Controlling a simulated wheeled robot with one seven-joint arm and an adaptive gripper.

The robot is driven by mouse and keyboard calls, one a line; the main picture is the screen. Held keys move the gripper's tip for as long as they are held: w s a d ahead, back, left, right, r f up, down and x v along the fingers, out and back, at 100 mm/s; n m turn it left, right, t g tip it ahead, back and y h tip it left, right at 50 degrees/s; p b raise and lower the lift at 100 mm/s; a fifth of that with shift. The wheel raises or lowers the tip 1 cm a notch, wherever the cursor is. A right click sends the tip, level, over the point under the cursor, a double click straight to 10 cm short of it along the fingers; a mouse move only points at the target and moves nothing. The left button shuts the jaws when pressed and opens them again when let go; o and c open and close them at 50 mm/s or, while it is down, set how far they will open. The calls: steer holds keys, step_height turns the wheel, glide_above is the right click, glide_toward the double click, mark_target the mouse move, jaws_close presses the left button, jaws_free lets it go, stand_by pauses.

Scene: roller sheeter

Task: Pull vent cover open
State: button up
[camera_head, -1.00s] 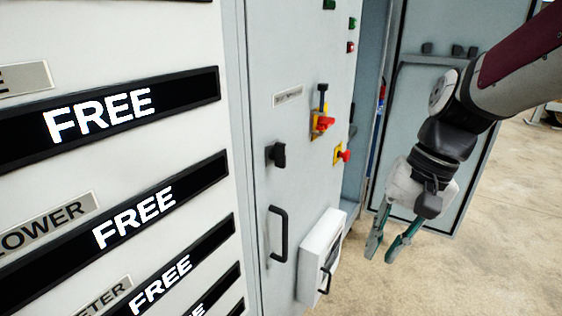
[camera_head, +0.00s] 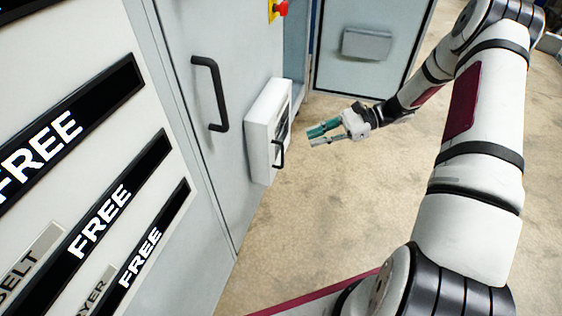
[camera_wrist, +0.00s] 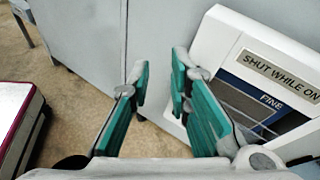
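The vent cover is likely the white box (camera_head: 262,135) with a dark panel and a small black handle (camera_head: 278,155), on the lower part of the grey cabinet door. It looks shut. In the wrist view the white box (camera_wrist: 228,42) is at the right, with labels reading "SHUT WHILE ON" and "FINE". My gripper (camera_head: 312,136) has green-padded fingers and points left toward the box, a little right of the handle and apart from it. In the wrist view my gripper (camera_wrist: 160,75) is open with nothing between the fingers. The handle is not clearly seen there.
A larger black handle (camera_head: 211,94) stands out from the cabinet door (camera_head: 205,150), above and left of the white box. A grey door panel (camera_head: 345,75) with a small box stands behind. Black "FREE" displays (camera_head: 100,220) are at the left. The floor (camera_head: 320,210) right of the cabinet is clear.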

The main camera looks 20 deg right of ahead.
mark_target(282, 166)
steer(key=w+d+f+m+t+y+b, duration=0.1)
steer(key=d+f+m+t+b, duration=0.15)
steer(key=f, duration=0.45)
steer(key=w+d+f+m+t+y+b, duration=0.1)
steer(key=d+f+m+t, duration=0.15)
steer(key=f, duration=0.35)
steer(key=shift+m+t, duration=0.3)
steer(key=x, duration=0.4)
steer(key=b+x, duration=0.1)
steer(key=x, duration=0.9)
steer(key=shift+s+a+f+b, duration=0.2)
steer(key=shift+s+b, duration=0.05)
steer(key=shift+b, duration=0.15)
jaws_close()
